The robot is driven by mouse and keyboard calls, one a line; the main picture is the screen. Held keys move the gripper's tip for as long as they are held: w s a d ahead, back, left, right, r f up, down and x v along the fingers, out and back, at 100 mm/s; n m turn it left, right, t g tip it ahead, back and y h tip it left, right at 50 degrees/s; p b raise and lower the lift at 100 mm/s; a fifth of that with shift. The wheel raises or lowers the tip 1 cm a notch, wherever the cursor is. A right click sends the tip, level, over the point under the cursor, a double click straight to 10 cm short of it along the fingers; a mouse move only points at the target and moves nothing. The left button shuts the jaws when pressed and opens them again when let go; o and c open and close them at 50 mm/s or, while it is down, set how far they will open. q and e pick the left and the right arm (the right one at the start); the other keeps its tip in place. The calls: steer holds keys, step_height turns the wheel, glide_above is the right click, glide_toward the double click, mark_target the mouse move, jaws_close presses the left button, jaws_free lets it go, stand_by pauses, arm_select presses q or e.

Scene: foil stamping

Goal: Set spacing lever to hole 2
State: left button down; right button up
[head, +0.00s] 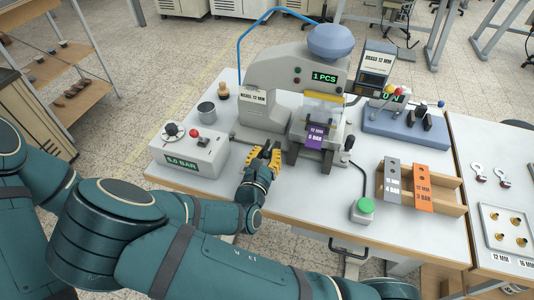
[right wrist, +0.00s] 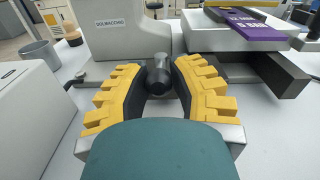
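My right gripper (head: 262,158) is at the front left of the stamping press (head: 292,85), low over the table. In the right wrist view its yellow-padded fingers (right wrist: 167,75) are spread. A dark rounded knob (right wrist: 158,74), seemingly the end of the spacing lever, shows between them, with gaps visible on both sides. In the head view the fingers largely hide this knob. No hole numbers can be read. My left gripper is not in view.
A control box (head: 190,152) reading 5.0 BAR stands left of the gripper, with a metal cup (head: 206,111) behind it. A purple plate (head: 316,135) sits at the press front. A green button (head: 364,206) and wooden rack (head: 446,208) are to the right.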

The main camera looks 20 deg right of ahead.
jaws_close()
steer(key=shift+w+a+r+m+g+h+p, duration=0.1)
steer(key=shift+w+a+m+g+h+p, duration=0.1)
steer(key=shift+m+g+h+p, duration=0.3)
steer(key=shift+w+a+r+m+g+h+p, duration=0.15)
steer(key=shift+m+g+h+p, duration=0.15)
steer(key=shift+m+h+p, duration=0.3)
steer(key=shift+w+a+f+m+g+h+p, duration=0.15)
steer(key=shift+m+g+h+p, duration=0.15)
steer(key=shift+g+h, duration=0.15)
steer(key=shift+w+a+m+g+h+p, duration=0.1)
steer(key=shift+m+g+h+p, duration=0.15)
steer(key=shift+g+h, duration=0.2)
steer(key=shift+w+a+f+m+g+h, duration=0.1)
steer(key=shift+w+m+g+h, duration=0.05)
steer(key=shift+m+g+h, duration=0.4)
steer(key=shift+w+a+f+m+g+h, duration=0.1)
steer(key=shift+m+g+h, duration=0.35)
steer(key=shift+g, duration=0.3)
steer(key=o, duration=0.7)
jaws_free()
steer(key=shift+a, duration=0.1)
steer(key=shift+o, duration=0.2)
steer(key=shift+r, duration=0.2)
